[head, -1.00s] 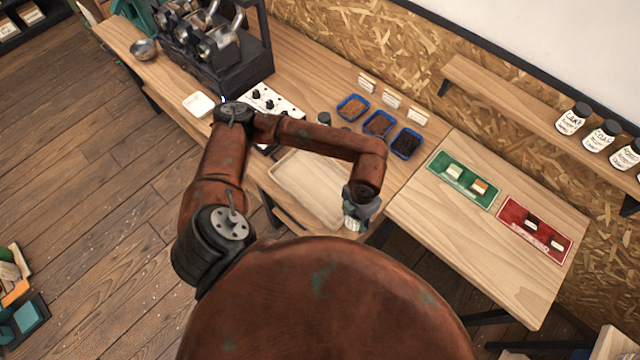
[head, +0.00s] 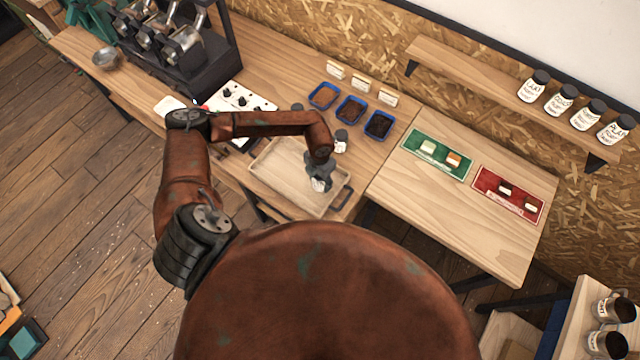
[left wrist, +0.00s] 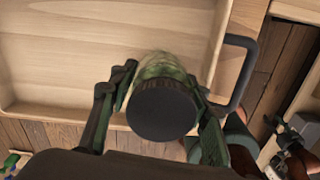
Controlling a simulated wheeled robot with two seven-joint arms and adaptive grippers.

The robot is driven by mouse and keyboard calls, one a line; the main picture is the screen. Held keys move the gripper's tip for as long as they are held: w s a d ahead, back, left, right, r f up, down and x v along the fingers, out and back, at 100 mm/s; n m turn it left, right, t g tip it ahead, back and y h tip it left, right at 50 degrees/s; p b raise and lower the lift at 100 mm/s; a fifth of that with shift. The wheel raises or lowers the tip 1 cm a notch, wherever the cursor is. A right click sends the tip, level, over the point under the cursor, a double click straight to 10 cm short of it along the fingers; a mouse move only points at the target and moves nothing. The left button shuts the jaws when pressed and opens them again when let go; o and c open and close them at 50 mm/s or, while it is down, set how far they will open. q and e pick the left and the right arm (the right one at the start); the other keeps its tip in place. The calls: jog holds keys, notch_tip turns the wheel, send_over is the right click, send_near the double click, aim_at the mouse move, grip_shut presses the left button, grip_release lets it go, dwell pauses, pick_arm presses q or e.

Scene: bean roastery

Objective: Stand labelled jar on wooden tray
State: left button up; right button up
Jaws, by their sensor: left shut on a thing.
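My left gripper (head: 318,168) is shut on a jar (head: 318,185) with a pale label. In the head view the jar appears over the right part of the wooden tray (head: 272,185). In the left wrist view the jar's dark round lid (left wrist: 162,110) faces the camera, between the two fingers of the gripper (left wrist: 160,78). The lid hides part of the tray's near rim there, and the tray floor (left wrist: 60,50) looks bare. The jar's base is hidden, so I cannot tell whether it touches the tray.
Another dark-lidded jar (head: 341,141) stands behind the tray, near blue bins (head: 350,109). The tray has a dark handle (left wrist: 240,70) on its right. A green mat (head: 437,154) and red mat (head: 508,194) lie on the right table.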

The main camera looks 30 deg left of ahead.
aim_at(320, 185)
pick_arm(q)
notch_tip(320, 185, down, 2)
jog(key=shift+f+p, duration=0.2)
jog(key=shift+p, duration=0.2)
jog(key=shift+f, duration=0.25)
jog(key=shift+f, duration=0.2)
jog(key=o, duration=1.3)
jog(key=shift+r, duration=0.1)
